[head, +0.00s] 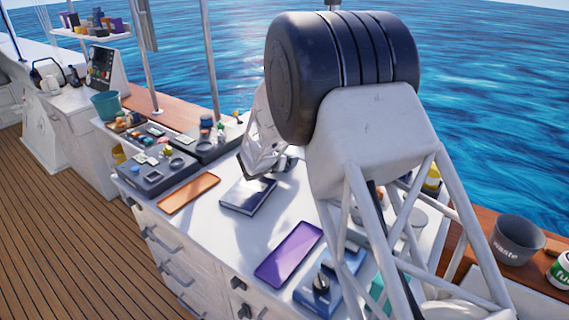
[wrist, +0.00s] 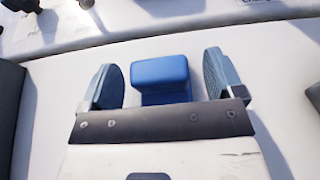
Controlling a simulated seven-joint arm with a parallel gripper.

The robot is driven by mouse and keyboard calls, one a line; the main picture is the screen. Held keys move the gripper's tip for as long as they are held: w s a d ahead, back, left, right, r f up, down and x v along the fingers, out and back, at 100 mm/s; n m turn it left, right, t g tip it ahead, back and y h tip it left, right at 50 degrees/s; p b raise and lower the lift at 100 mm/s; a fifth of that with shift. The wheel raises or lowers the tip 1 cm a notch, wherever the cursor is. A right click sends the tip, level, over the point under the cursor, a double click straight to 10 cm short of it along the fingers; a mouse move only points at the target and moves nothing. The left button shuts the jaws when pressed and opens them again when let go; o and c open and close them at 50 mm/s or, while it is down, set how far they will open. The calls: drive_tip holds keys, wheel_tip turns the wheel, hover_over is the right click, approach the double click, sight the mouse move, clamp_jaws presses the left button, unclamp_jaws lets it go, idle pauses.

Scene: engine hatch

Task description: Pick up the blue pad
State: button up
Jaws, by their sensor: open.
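The blue pad (wrist: 161,78) is a small block with a rounded-edged top, seen in the wrist view on the white surface. My gripper (wrist: 160,70) is open, with one grey-blue finger to the left of the pad and one to the right. A gap shows on each side, and the jaws hold nothing. The near end of the pad meets the dark gripper plate in the picture; I cannot tell whether they touch. In the head view my gripper (head: 281,163) is low over the far part of the white counter, partly hidden by my arm, and I cannot make out the pad there.
The white counter (head: 222,240) carries an orange tray (head: 189,193), a dark flat box (head: 248,195) and a purple tray (head: 290,252). Grey organisers (head: 158,172) with small items stand at the left. A waste bin (head: 518,240) stands at the right.

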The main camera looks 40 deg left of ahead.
drive_tip(key=shift+x, duration=1)
drive_tip(key=c, duration=1)
drive_tip(key=shift+c, duration=0.2)
drive_tip(key=shift+r, duration=0.75)
wheel_tip(320, 180, up, 2)
drive_tip(key=shift+r, duration=0.1)
drive_tip(key=s+d, duration=0.7)
drive_tip(key=s+d+r, duration=0.1)
drive_tip(key=s+d, duration=0.3)
drive_tip(key=shift+s+d+r, duration=0.1)
drive_tip(key=shift+s+d, duration=0.05)
drive_tip(key=shift+d, duration=0.05)
